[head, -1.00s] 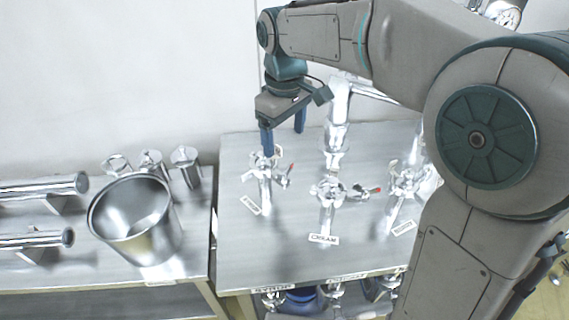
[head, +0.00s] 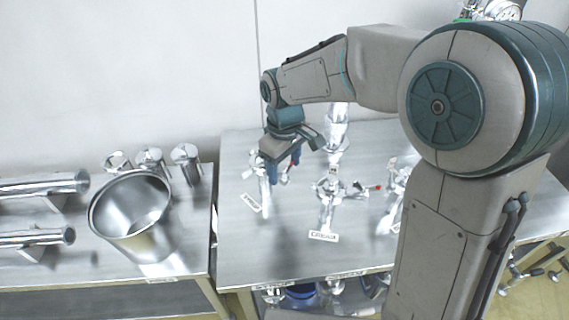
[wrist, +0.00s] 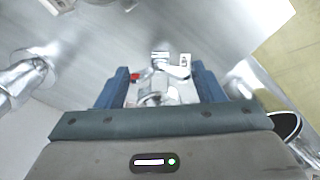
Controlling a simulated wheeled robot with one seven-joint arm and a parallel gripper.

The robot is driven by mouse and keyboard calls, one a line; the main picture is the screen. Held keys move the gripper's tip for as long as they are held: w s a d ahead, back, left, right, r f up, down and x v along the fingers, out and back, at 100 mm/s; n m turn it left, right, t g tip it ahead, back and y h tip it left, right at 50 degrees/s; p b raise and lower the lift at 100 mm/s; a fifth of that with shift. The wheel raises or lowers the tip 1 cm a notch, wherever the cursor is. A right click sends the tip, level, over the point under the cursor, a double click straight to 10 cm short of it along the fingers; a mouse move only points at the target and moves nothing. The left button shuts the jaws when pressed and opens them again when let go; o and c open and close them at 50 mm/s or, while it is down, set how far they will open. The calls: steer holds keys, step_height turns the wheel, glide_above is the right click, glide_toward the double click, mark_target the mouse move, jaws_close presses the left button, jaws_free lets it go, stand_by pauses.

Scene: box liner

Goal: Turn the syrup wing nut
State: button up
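The left valve fitting (head: 264,190), a shiny metal body with a top wing nut, stands on the steel table. Its tilted label (head: 251,203) is too small to read surely. My gripper (head: 282,170) points down over this fitting, with a blue finger on either side of its top. In the wrist view the fingers (wrist: 160,84) are wide apart, with the metal fitting (wrist: 158,93) between them and a gap on each side. A red tip (wrist: 134,76) shows close to the left finger. My gripper hides most of the wing nut in the head view.
A valve labelled CREAM (head: 327,200) stands to the right, and another valve (head: 396,185) beyond it is partly behind my arm. A tall metal fitting (head: 338,130) stands behind. A steel bucket (head: 135,225) is on the left table. The front of the valve table is clear.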

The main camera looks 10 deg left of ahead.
steer(key=c, duration=0.5)
steer(key=shift+m, duration=0.3)
steer(key=m+b, duration=0.1)
steer(key=m, duration=0.2)
steer(key=shift+m+b, duration=0.3)
steer(key=m+b, duration=0.1)
steer(key=m, duration=0.3)
steer(key=shift+a+m, duration=0.1)
steer(key=shift+m, duration=0.2)
steer(key=m+b, duration=0.1)
steer(key=m, duration=0.8)
steer(key=shift+m, duration=0.3)
steer(key=shift+m+b, duration=0.3)
